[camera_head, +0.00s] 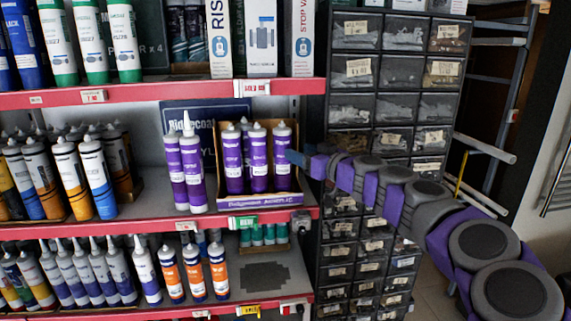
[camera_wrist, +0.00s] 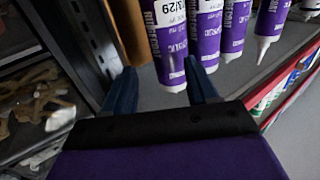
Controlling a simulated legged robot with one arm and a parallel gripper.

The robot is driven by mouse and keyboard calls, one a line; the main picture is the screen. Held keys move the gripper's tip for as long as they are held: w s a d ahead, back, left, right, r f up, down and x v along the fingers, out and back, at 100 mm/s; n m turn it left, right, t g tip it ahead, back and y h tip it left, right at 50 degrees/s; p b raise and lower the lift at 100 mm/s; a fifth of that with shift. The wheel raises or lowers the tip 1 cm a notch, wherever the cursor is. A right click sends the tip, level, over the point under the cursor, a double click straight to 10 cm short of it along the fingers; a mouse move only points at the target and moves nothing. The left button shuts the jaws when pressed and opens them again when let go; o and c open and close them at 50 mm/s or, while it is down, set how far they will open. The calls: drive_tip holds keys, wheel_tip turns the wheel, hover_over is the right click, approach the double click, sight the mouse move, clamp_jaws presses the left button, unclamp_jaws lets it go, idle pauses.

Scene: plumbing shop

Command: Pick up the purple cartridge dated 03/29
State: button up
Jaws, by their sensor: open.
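Purple-and-white cartridges stand in an open display box (camera_head: 258,203) on the middle shelf. The front right one (camera_head: 282,158) is closest to my gripper. In the wrist view the nearest purple cartridge (camera_wrist: 172,45) carries a partly cut-off date ending in "/29". My gripper (camera_wrist: 163,85) is open, its two blue fingers apart, with that cartridge's end showing between and beyond the fingertips. I cannot tell whether they touch it. In the head view my gripper (camera_head: 292,157) reaches in from the right at the box's right side; its far finger is hidden.
Two purple cartridges (camera_head: 192,170) stand outside the box on its left. Orange-and-white and blue cartridges (camera_head: 97,178) fill the shelf's left. A dark drawer cabinet (camera_head: 385,80) stands right of the shelf, close to my arm. The red shelf edge (camera_head: 150,225) runs along the front.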

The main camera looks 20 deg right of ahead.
sight(290, 147)
drive_tip(key=w+a, duration=0.1)
drive_tip(key=w+a+p, duration=0.1)
drive_tip(key=w, duration=0.1)
drive_tip(key=w+a, duration=0.1)
drive_tip(key=shift+w+a+r+p, duration=0.25)
drive_tip(key=shift+w+r+p, duration=0.05)
drive_tip(key=shift+w+r, duration=0.1)
drive_tip(key=shift+d, duration=0.5)
drive_tip(key=shift+c, duration=0.4)
drive_tip(key=shift+d, duration=0.25)
drive_tip(key=shift+c, duration=1.4)
drive_tip(key=shift+a, duration=0.45)
drive_tip(key=c, duration=0.6)
clamp_jaws()
drive_tip(key=shift+d, duration=0.1)
